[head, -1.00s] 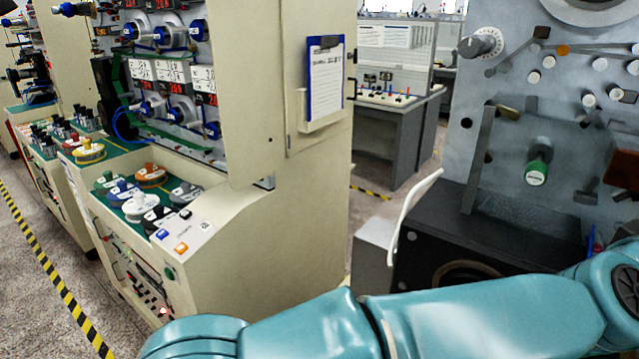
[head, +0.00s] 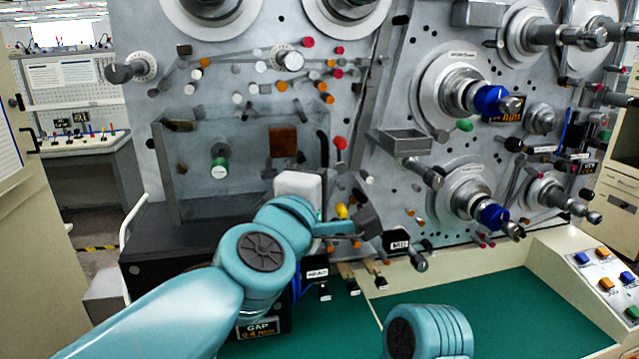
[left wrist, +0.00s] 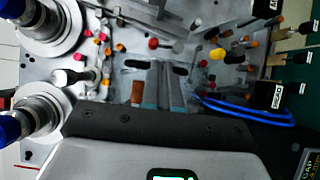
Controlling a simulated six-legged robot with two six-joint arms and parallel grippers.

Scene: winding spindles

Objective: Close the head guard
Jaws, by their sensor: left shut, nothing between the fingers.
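What looks like the head guard (head: 240,185) is a clear panel with a grey metal upright at its left, on the grey machine face in the head view. It seems to stand out from the face, but its exact angle is hard to tell. My left gripper (head: 368,222) is right of the panel, in front of the machine's lower middle, and my wrist hides part of the area behind. In the left wrist view, its two fingers (left wrist: 164,88) are together and empty, pointing at the machine face among coloured pegs. My right gripper is out of view.
Spools with blue hubs (head: 490,100) stick out at the right. A small grey tray (head: 403,142) and several coloured pegs project near my left gripper. A dark box (head: 165,235) sits below the panel. The green worktop (head: 480,305) is mostly clear.

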